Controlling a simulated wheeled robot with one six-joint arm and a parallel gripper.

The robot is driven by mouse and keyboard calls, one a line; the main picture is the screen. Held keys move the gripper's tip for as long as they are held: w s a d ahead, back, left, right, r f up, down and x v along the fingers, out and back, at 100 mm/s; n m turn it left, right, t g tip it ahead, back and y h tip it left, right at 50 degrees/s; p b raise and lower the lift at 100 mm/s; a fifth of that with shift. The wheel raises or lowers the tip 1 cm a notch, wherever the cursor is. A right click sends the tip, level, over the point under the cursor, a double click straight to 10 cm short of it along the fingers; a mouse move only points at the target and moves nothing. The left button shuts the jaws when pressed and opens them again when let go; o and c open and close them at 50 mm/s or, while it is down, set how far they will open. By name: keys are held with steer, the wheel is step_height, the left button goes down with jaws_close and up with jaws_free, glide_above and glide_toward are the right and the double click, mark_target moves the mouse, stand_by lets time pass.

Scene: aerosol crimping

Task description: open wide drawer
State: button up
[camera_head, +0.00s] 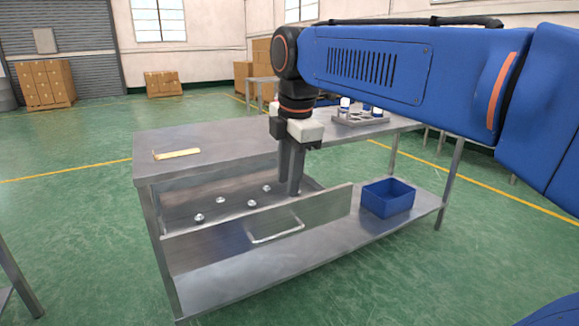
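The wide drawer (190,249) is part of the steel workbench (205,146) and is pulled out, so its inside shows. A curved bar handle (276,229) is on its front panel. Several small shiny round pieces (221,200) lie spread on the drawer floor. My gripper (290,190) points down, with its long grey fingers inside the drawer opening, behind the front panel. The fingers appear spaced apart, with nothing seen between them. The front panel may hide their tips, and I cannot tell if they touch the panel.
A yellowish strip (177,154) lies on the bench top. A grey holder (361,119) with white containers (345,104) stands at the right end. A blue bin (388,197) sits on the lower shelf (335,245), right of the drawer. Green floor in front is clear.

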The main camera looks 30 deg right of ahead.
steer(key=shift+s+r, duration=0.25)
steer(key=shift+r, duration=1)
steer(key=s+f+m+t, duration=0.1)
steer(key=s+f+m, duration=0.4)
steer(key=f+m, duration=0.4)
steer(key=s+f+m+t, duration=0.1)
steer(key=s+f+m, duration=0.5)
steer(key=f, duration=0.8)
steer(key=m, duration=0.2)
steer(key=shift+s+a+m+t, duration=0.25)
steer(key=shift+s+m+t, duration=0.05)
steer(key=shift+m, duration=0.1)
